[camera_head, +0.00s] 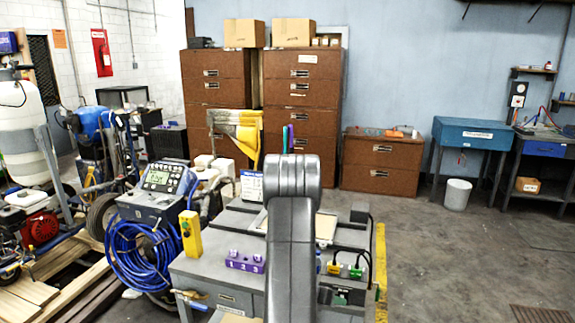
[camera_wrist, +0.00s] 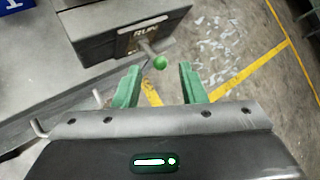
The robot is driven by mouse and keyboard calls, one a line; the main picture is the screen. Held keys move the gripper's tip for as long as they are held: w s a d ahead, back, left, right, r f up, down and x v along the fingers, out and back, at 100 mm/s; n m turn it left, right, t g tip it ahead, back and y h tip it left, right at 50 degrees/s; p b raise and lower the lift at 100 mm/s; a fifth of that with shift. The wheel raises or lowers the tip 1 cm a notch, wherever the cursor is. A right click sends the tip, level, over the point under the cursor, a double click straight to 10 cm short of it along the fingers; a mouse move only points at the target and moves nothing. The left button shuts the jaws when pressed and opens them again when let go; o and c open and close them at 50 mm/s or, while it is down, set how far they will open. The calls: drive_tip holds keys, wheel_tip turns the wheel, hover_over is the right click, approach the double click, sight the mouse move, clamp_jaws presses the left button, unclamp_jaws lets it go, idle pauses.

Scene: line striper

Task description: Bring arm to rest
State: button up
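My arm stands upright in the middle of the head view, its grey links in front of the grey workbench (camera_head: 205,268). My gripper (camera_wrist: 158,82) shows in the wrist view with its two green fingers apart and nothing between them. A lever with a green ball knob (camera_wrist: 160,62) sticks out from a dark box marked RUN (camera_wrist: 115,32), just beyond the fingertips. I cannot tell whether the fingers touch the knob; they look apart from it. My gripper is hidden behind the arm in the head view.
A control unit with a screen (camera_head: 160,180), a coiled blue hose (camera_head: 140,252), a yellow box (camera_head: 190,232) and a purple block (camera_head: 245,262) are at the left. Brown cabinets (camera_head: 215,80) stand behind. The floor at the right (camera_head: 450,250) is clear around a white bin (camera_head: 457,193).

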drive_tip(key=shift+x, duration=1)
drive_tip(key=v, duration=1.4)
drive_tip(key=x, duration=1.5)
wheel_tip(320, 180, down, 5)
drive_tip(key=s+m+t+h+b, duration=0.1)
drive_tip(key=m+t+h+b, duration=0.5)
drive_tip(key=b, duration=0.8)
drive_tip(key=s+a+n+t+y, duration=0.1)
drive_tip(key=s+a, duration=0.4)
drive_tip(key=a, duration=0.2)
drive_tip(key=shift+r+n+b, duration=0.3)
